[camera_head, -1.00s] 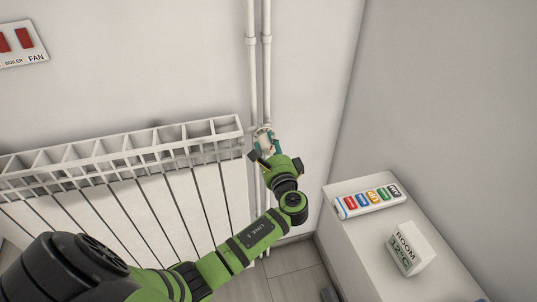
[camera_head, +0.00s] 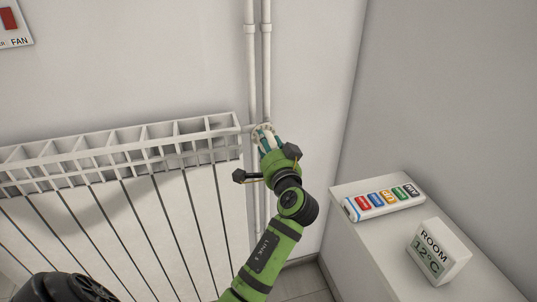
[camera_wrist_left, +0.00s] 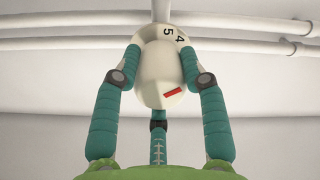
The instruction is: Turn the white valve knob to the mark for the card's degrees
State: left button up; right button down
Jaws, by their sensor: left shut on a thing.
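The white valve knob (camera_wrist_left: 158,68) sits between my left gripper's teal fingers in the left wrist view. It has a red mark on its side, and the numbers 5 and 4 show on the pale ring (camera_wrist_left: 166,33) behind it. My left gripper (camera_head: 265,143) is shut on the knob at the radiator's upper right corner in the head view. The fingers hide most of the knob there. The card (camera_head: 439,252), a white block reading "ROOM 12°C", stands on the white cabinet (camera_head: 372,248). My right gripper is not in view.
The white radiator (camera_head: 140,222) stands along the wall to the left. Two vertical pipes (camera_head: 266,70) run up the wall above the knob. A strip with several coloured labels (camera_head: 384,202) lies on the cabinet. A panel with red switches (camera_head: 14,28) is at upper left.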

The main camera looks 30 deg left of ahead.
aim_at(267, 137)
pick_arm(q)
jog(key=shift+n+b, duration=0.8)
jog(key=shift+n, duration=0.1)
jog(key=o, duration=1.1)
jog(key=shift+s+a, duration=0.1)
jog(key=shift+o, duration=0.2)
jog(key=r, duration=0.9)
jog(key=shift+d+r, duration=0.2)
jog(key=shift+d, duration=0.05)
jog(key=shift+a+r, duration=0.25)
jog(key=shift+r, duration=0.05)
